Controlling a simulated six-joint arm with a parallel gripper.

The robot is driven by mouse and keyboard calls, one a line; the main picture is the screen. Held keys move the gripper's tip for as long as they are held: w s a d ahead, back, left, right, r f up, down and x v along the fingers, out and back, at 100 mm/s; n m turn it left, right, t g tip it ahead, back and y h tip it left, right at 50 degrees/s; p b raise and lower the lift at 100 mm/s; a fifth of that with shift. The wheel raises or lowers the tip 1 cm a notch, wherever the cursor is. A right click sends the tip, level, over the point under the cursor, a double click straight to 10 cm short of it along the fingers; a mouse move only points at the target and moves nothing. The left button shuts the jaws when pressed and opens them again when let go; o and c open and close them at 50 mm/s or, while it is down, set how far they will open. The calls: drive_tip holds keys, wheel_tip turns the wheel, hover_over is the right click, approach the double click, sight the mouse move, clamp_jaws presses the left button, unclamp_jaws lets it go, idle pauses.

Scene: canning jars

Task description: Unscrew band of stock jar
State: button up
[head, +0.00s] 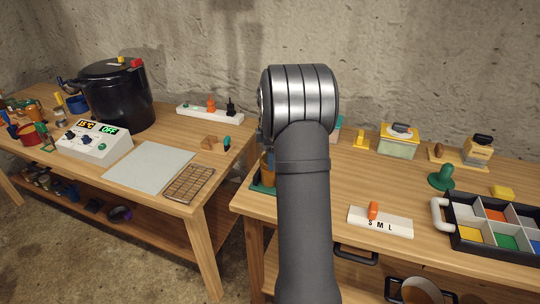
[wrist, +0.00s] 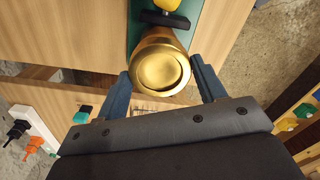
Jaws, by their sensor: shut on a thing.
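The stock jar's gold band and lid (wrist: 162,72) fill the upper middle of the wrist view, seen from above. My gripper (wrist: 160,78) has one blue finger on each side of the band and is shut on it. The jar stands on a green base (wrist: 135,25), beside a black bar with a yellow knob (wrist: 168,5). In the head view my arm hides the gripper and most of the jar; a sliver of the amber jar (head: 266,168) shows left of my arm, over the green base (head: 261,188).
Right of my arm are an S M L block (head: 380,222), a green knob-shaped thing (head: 441,178), and a compartment tray (head: 486,248). A gap separates this table from the left one, which holds a black pot (head: 116,98), a control box (head: 94,142) and a wire rack (head: 189,184).

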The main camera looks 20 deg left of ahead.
drive_tip(key=o, duration=1.2)
drive_tip(key=shift+c, duration=0.2)
drive_tip(key=shift+r, duration=0.1)
wheel_tip(320, 180, up, 17)
wheel_tip(320, 180, down, 17)
drive_tip(key=shift+f, duration=0.15)
idle(0.3)
